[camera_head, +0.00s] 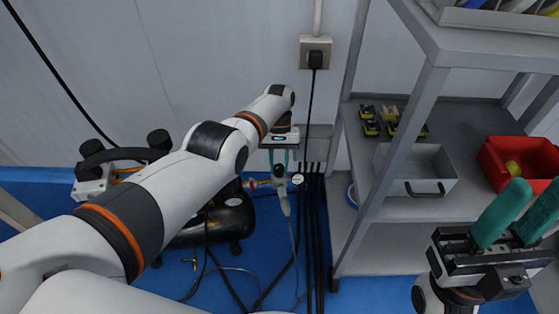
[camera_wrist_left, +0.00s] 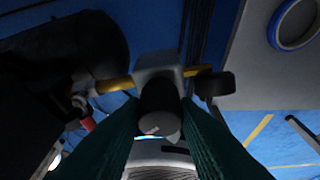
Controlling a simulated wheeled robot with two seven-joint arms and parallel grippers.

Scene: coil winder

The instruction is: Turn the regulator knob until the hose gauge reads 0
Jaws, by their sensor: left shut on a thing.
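The regulator (camera_head: 279,184) sits on an orange-yellow line low in front of the wall; its grey body (camera_wrist_left: 158,64) also shows in the left wrist view. Its dark round knob (camera_wrist_left: 160,108) stands between the teal fingers of my left gripper (camera_head: 279,163). That gripper is shut on the knob from above. The small round hose gauge (camera_head: 298,179) is at the regulator's right, with a pale face too small to read. In the left wrist view the gauge (camera_wrist_left: 214,84) shows only its dark side. My right gripper (camera_head: 536,190) is open and empty at the right.
A black compressor tank (camera_head: 226,220) stands on the blue floor left of the regulator. A grey shelf rack (camera_head: 383,171) at the right holds a grey bin (camera_head: 416,168) and a red bin (camera_head: 522,163). Black cables (camera_head: 311,215) hang beside the regulator from a wall socket (camera_head: 315,50).

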